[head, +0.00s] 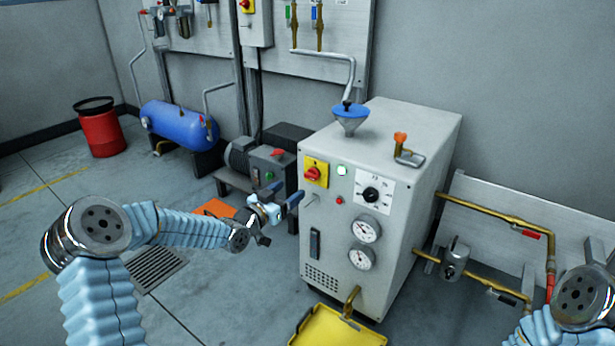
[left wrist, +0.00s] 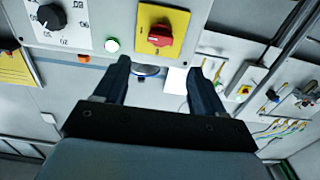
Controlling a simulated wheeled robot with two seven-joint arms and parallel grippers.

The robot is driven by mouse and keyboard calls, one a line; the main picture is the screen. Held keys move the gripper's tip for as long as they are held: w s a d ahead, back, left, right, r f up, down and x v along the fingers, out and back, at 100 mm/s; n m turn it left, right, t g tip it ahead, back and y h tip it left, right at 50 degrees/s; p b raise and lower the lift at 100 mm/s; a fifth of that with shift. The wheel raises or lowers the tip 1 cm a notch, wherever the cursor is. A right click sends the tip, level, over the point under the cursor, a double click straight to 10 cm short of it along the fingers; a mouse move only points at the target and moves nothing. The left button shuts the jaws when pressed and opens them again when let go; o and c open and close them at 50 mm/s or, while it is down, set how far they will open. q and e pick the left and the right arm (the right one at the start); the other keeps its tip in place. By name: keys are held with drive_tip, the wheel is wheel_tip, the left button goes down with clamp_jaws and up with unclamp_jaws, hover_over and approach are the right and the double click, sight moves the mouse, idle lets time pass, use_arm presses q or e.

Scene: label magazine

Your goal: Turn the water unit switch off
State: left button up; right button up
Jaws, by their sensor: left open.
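The grey water unit (head: 346,229) stands at the middle right in the head view. Its red rotary switch (head: 313,172) sits on a yellow plate at the upper left of the front panel. In the left wrist view the red switch (left wrist: 160,36) on its yellow plate shows just beyond the fingertips. A lit green-white lamp (head: 342,170) is beside the switch. My left gripper (head: 291,197) is open and empty, in front of the panel and a little below and left of the switch, apparently apart from it. My right gripper is not visible; only part of my right arm shows.
The panel also has a black dial (head: 371,194) and two gauges (head: 364,229). A blue funnel (head: 350,115) and an orange-handled valve (head: 401,140) are on top. A yellow tray (head: 345,328) stands below. A motor unit (head: 262,165) is to the left, brass pipes (head: 490,216) to the right.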

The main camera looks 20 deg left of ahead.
sight(309, 176)
use_arm(q)
drive_tip(key=p+x, duration=0.1)
drive_tip(key=x, duration=0.9)
drive_tip(key=shift+f, duration=0.1)
